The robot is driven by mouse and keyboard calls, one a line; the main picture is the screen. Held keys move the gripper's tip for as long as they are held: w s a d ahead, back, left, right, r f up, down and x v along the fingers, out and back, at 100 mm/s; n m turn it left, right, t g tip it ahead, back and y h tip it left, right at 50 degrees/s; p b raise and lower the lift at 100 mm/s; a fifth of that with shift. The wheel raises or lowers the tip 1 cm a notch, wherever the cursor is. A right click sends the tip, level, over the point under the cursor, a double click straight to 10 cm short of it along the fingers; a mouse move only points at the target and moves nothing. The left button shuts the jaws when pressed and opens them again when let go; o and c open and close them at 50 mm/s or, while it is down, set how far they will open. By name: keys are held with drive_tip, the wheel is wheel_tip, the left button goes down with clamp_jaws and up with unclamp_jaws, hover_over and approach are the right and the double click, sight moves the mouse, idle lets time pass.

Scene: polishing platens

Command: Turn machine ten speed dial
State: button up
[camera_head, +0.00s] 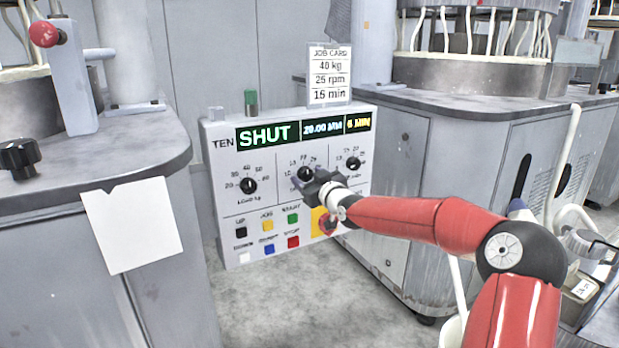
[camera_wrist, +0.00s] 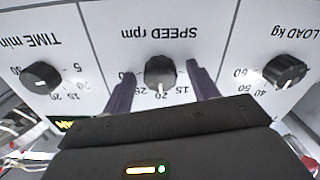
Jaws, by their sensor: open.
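The speed dial (camera_wrist: 160,72) is a black knob in the middle of the panel's dial row. Its white pointer is at about 20 in the wrist view. In the head view the speed dial (camera_head: 305,173) shows just above my gripper (camera_head: 308,184). My gripper (camera_wrist: 162,92) is open, with one dark finger on each side of the dial. Gaps show between the fingers and the knob; contact cannot be told. Machine ten's panel (camera_head: 213,160) is white, labelled TEN, and its green display reads SHUT.
The load dial (camera_head: 248,185) and time dial (camera_head: 353,163) flank the speed dial. Coloured buttons (camera_head: 268,225) and a red stop button (camera_head: 327,224) sit below. A job card (camera_head: 330,75) reads 40 kg, 25 rpm, 15 min. Grey cabinets (camera_head: 470,165) stand either side.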

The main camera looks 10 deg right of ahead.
drive_tip(key=shift+w, duration=0.1)
drive_tip(key=c, duration=1)
drive_tip(key=shift+m, duration=0.3)
drive_tip(key=m+b, duration=0.1)
drive_tip(key=m, duration=0.2)
drive_tip(key=shift+f, duration=0.15)
drive_tip(key=shift+m+b, duration=0.65)
drive_tip(key=shift+m, duration=1.35)
drive_tip(key=o, duration=1)
